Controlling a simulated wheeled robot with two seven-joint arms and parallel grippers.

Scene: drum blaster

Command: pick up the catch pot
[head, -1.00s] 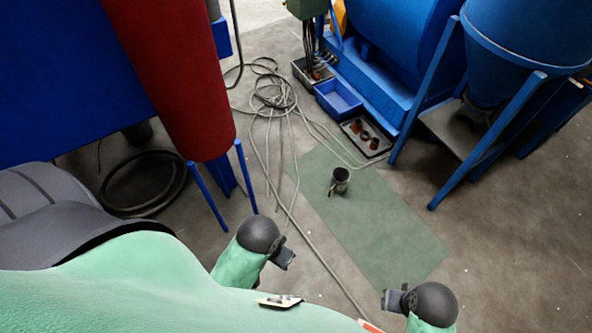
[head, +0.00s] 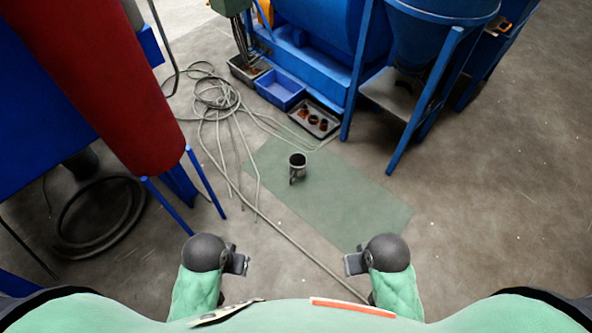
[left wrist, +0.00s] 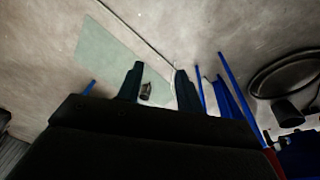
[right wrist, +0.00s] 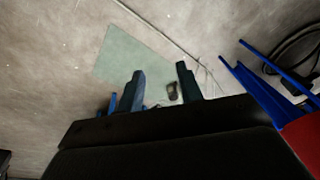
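The catch pot (head: 297,165) is a small dark metal cup with a handle, standing upright on the green floor mat (head: 350,205). It also shows far off between the fingers in the left wrist view (left wrist: 146,91) and in the right wrist view (right wrist: 172,91). My left gripper (head: 243,263) is in front of my body, well short of the pot; its two fingers stand apart with nothing between them. My right gripper (head: 350,264) is likewise near my body, fingers apart and empty. Neither gripper touches anything.
Grey hose or cable (head: 217,100) lies coiled left of the mat, one strand running beside it. A blue bin (head: 280,90) and a tray of small parts (head: 314,118) stand behind the pot by the blue machine (head: 300,55). A red cylinder on blue legs (head: 95,75) is at left.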

